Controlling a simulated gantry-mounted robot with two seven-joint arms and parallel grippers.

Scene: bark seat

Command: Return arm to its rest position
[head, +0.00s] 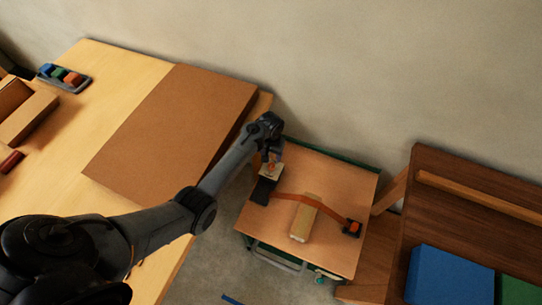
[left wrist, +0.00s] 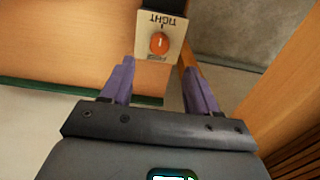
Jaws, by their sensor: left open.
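My left arm reaches in from the lower left of the head view. Its gripper (head: 271,165) is over the upper left part of a small wooden-topped cart. In the left wrist view the gripper (left wrist: 158,72) is open, with two purple fingers apart and nothing between them. Just beyond the fingertips is a pale plate with an orange knob (left wrist: 159,43) and the word TIGHT, upside down. My right gripper is in neither view.
The cart (head: 336,178) carries a wooden block (head: 304,219) under an orange strap (head: 322,205). A workbench (head: 97,68) with a brown board (head: 170,130) stands at left. A dark wooden bench (head: 480,215) with a blue pad (head: 447,278) stands at right. The wall is behind.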

